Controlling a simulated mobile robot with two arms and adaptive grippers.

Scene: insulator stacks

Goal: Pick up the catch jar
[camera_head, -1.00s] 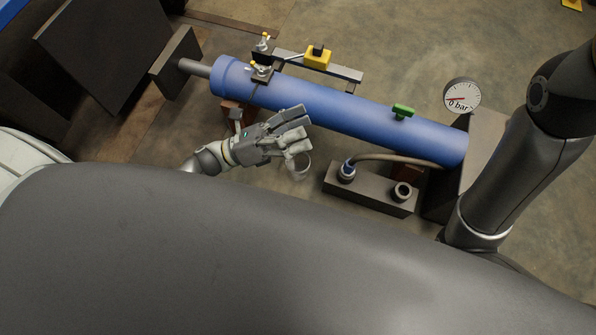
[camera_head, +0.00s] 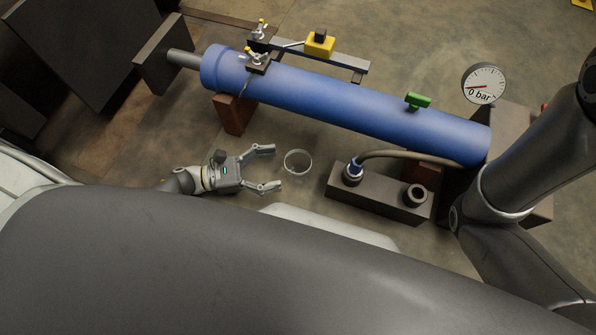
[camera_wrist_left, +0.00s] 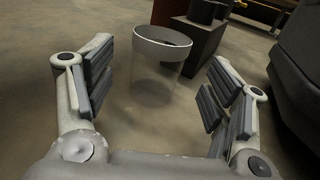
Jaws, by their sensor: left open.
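The catch jar (camera_head: 298,162) is a clear, round, open-topped jar with a pale rim. It stands upright below the blue cylinder in the head view. My left gripper (camera_head: 268,169) is open and empty, with its fingers pointing right toward the jar, just short of it. In the left wrist view the jar (camera_wrist_left: 155,75) stands ahead, beyond and between the open fingertips of the left gripper (camera_wrist_left: 160,95), apart from both. My right gripper is not in view.
A long blue cylinder (camera_head: 350,108) lies behind the jar on a brown block (camera_head: 235,114). A dark manifold block (camera_head: 378,193) with a hose and ports stands just right of the jar. A pressure gauge (camera_head: 483,84) reads 0 bar. Bare floor surrounds the jar.

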